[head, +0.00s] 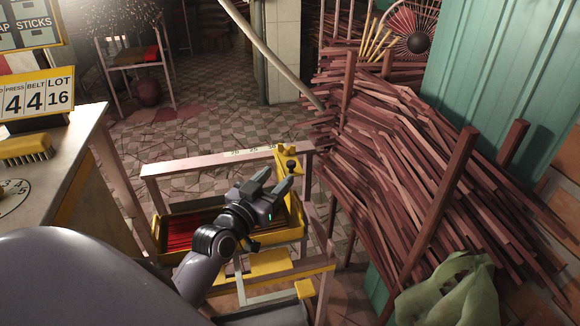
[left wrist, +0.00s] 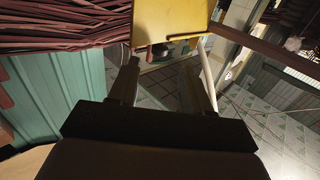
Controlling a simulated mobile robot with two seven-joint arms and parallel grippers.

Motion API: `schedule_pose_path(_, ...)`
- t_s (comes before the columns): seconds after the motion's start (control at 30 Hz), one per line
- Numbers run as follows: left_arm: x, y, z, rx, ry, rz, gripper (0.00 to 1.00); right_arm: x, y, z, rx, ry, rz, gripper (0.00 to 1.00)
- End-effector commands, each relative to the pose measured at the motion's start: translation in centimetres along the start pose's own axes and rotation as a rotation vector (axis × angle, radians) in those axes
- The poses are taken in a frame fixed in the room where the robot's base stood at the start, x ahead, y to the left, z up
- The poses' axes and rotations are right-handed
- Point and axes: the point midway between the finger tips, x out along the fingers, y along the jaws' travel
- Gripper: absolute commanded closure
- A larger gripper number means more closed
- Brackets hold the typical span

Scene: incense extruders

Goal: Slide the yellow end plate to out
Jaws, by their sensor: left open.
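The yellow end plate (head: 284,153) sits at the right end of a pale rail with number marks. A dark round knob (head: 292,165) shows at its front. My left gripper (head: 276,181) is open and empty, just in front of and below the plate and knob, with its fingers pointing up towards them. In the left wrist view a yellow plate (left wrist: 172,20) fills the top middle, beyond the open fingers of my left gripper (left wrist: 162,68). A small dark shape lies between the fingers there; I cannot tell whether it is the knob. My right gripper is not in view.
Under the rail (head: 215,162) a yellow tray (head: 292,233) holds dark red sticks (head: 190,232). A big pile of sticks (head: 400,170) with upright posts stands close on the right. A counter (head: 62,175) stands at left, and a green cloth (head: 450,292) lies at lower right.

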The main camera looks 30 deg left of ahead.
Motion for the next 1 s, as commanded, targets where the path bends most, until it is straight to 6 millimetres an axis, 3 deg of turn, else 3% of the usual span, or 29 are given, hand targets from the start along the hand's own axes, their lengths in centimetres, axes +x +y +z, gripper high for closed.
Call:
schedule_pose_path(0.33,4.2,0.1,0.0,0.000,0.000,0.001,0.51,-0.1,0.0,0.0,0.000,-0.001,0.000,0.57)
schedule_pose_path(0.77,4.9,0.1,0.1,0.000,-0.002,0.001,0.51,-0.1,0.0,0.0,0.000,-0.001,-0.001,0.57)
schedule_pose_path(0.9,4.9,0.0,0.1,0.001,-0.002,0.001,0.97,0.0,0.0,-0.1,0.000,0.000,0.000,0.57)
schedule_pose_path(1.0,4.9,0.0,0.1,0.001,-0.002,0.000,1.00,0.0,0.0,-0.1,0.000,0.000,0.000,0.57)
